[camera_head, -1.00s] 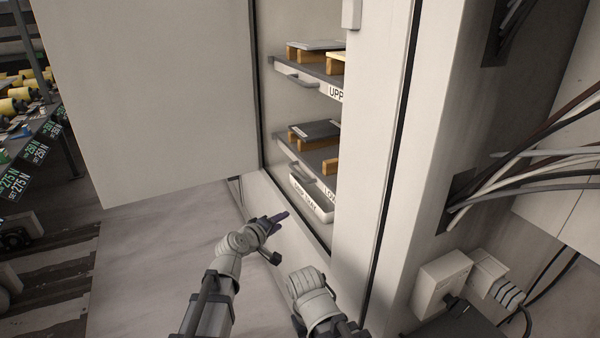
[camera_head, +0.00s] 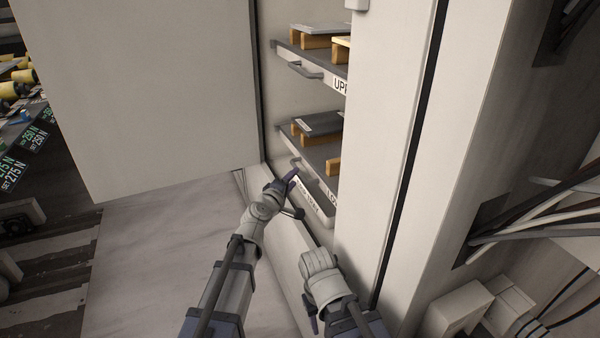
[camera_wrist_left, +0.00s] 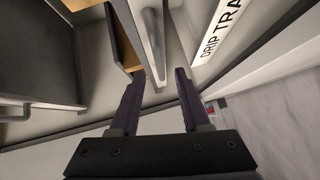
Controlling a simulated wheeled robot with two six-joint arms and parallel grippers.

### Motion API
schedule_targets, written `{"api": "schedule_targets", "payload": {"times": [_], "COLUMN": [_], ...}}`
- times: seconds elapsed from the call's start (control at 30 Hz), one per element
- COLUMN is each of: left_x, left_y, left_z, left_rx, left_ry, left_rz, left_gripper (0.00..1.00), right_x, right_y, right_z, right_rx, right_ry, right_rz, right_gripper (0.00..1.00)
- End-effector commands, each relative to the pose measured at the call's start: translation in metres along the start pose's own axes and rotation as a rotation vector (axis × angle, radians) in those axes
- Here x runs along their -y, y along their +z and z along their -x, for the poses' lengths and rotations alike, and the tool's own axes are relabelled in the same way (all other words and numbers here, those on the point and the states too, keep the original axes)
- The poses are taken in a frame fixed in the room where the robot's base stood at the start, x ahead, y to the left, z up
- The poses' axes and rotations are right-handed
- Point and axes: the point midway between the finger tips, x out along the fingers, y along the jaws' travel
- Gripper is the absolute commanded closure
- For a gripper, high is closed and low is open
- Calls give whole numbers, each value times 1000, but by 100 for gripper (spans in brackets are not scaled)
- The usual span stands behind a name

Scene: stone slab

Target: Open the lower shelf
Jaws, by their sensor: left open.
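The lower shelf (camera_head: 322,148) is a dark slide-out tray with a pale front in the open cabinet, partly hidden by the cabinet's right wall. Its label is cut off by that wall. Its grey bar handle (camera_wrist_left: 152,42) shows in the left wrist view, just beyond and between the fingertips. In the head view my gripper partly covers this handle. My left gripper (camera_head: 289,181) is open and empty in front of the lower shelf; both dark fingers (camera_wrist_left: 160,82) show apart in the wrist view. My right arm (camera_head: 322,278) is low beside the cabinet's right wall; its jaw state is unclear.
The upper shelf (camera_head: 312,62) with its own handle is above. The white drip tray (camera_head: 318,209) lies directly below the lower shelf, close to my left gripper. The open cabinet door (camera_head: 160,95) stands to the left. Cables (camera_head: 545,215) hang at the right.

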Motion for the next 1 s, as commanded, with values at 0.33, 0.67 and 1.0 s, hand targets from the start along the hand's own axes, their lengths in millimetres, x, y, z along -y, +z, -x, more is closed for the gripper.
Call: {"api": "schedule_targets", "payload": {"times": [0.33, 0.67, 1.0], "left_x": [1, 0, 0], "left_y": [-1, 0, 0], "left_z": [-55, -62, -62], "left_rx": [0, 0, 0], "left_ry": [0, 0, 0], "left_rz": [0, 1, 0], "left_gripper": [53, 53, 88], "right_x": [1, 1, 1], "right_y": [-1, -1, -1], "right_z": [-9, -9, -9], "right_rx": [0, 0, 0], "right_ry": [1, 0, 0], "right_rz": [1, 1, 1], "right_gripper": [50, 50, 50]}}
